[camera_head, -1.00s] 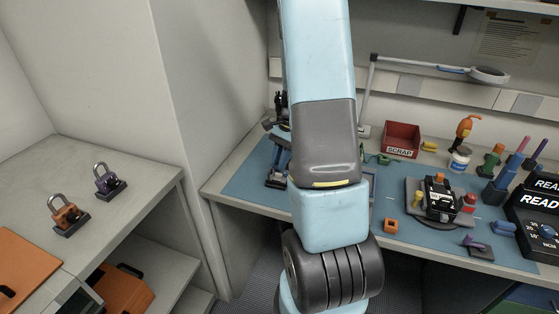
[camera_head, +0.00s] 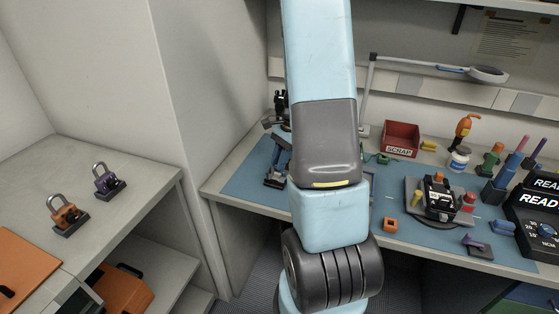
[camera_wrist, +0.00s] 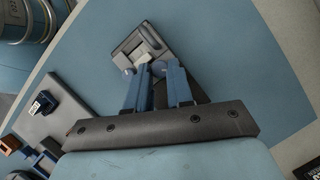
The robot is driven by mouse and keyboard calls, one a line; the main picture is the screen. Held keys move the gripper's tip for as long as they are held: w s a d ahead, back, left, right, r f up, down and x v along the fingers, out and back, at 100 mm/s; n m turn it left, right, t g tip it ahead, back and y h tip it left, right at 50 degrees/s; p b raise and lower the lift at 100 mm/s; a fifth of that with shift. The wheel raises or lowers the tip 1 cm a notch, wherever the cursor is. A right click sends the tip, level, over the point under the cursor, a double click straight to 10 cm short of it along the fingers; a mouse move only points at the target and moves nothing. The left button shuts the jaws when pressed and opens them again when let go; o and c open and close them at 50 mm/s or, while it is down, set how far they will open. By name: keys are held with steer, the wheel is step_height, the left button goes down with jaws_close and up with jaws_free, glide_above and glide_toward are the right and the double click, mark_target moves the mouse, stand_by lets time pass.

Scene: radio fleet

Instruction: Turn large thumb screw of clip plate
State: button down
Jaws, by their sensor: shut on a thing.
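The clip plate (camera_wrist: 127,45) is a small grey plate lying on the blue mat, at top centre in the wrist view. A raised pale part and a dark part show on it. My gripper (camera_wrist: 152,72) has blue fingers that reach the plate's near edge and are shut on a small grey rounded part there, seemingly the large thumb screw (camera_wrist: 130,71). The fingers cover most of it, so its turn angle cannot be read. In the head view my gripper (camera_head: 277,168) stands low over the mat, left of my arm, with its tips near the dark plate.
A black fixture (camera_head: 440,197) stands on a grey plate on the mat. A red scrap bin (camera_head: 401,138), an orange block (camera_head: 390,225) and a torque display (camera_head: 540,205) are to the right. Two padlock-like parts (camera_head: 109,182) sit on the left bench.

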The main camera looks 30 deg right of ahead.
stand_by(0.3)
steer(key=c, duration=1.3)
jaws_free()
steer(key=shift+o, duration=0.2)
steer(key=shift+r, duration=0.1)
steer(key=v, duration=1.3)
steer(key=shift+d+r, duration=0.2)
steer(key=shift+r, duration=0.05)
steer(key=shift+w, duration=0.15)
